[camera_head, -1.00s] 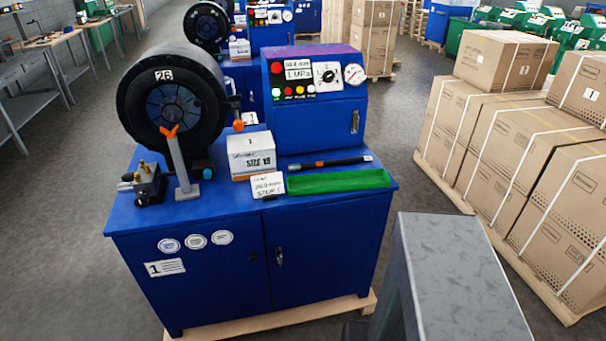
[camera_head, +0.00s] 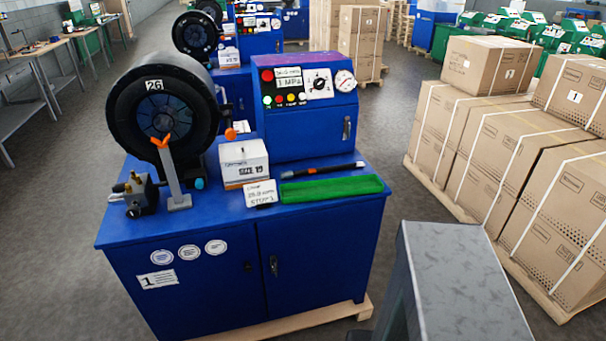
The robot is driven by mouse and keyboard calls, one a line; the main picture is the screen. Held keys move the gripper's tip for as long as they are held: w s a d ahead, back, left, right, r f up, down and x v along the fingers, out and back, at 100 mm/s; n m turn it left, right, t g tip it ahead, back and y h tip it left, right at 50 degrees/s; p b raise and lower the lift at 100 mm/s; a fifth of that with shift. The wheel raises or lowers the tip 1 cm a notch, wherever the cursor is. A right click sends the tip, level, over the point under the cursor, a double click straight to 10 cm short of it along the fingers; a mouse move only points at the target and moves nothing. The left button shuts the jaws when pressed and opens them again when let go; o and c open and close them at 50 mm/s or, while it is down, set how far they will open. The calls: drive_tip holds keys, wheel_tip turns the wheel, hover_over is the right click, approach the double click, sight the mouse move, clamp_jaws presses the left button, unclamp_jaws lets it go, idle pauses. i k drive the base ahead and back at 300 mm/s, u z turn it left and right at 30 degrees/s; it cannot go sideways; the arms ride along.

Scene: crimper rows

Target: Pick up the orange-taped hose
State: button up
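The orange-taped hose (camera_head: 325,170) is a short black hose with an orange band near its left end. It lies on the blue cabinet top (camera_head: 225,216), behind the green tray (camera_head: 332,189) and in front of the blue control box (camera_head: 310,112). A white box marked SIZE 19 (camera_head: 244,163) stands to its left. A small white card (camera_head: 264,193) stands in front of the hose's left end. My gripper is not in view. A grey part at the bottom right looks like my own body.
The black round crimper head (camera_head: 162,112) and a grey stand with an orange fork (camera_head: 173,180) fill the cabinet's left side. Strapped cartons (camera_head: 505,140) stand on a pallet at right. Grey floor (camera_head: 60,240) is clear at left.

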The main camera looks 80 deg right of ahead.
sight(289, 174)
drive_tip(key=z, duration=0.05)
drive_tip(key=k, duration=2.55)
drive_tip(key=z, duration=0.5)
drive_tip(key=i, duration=1.05)
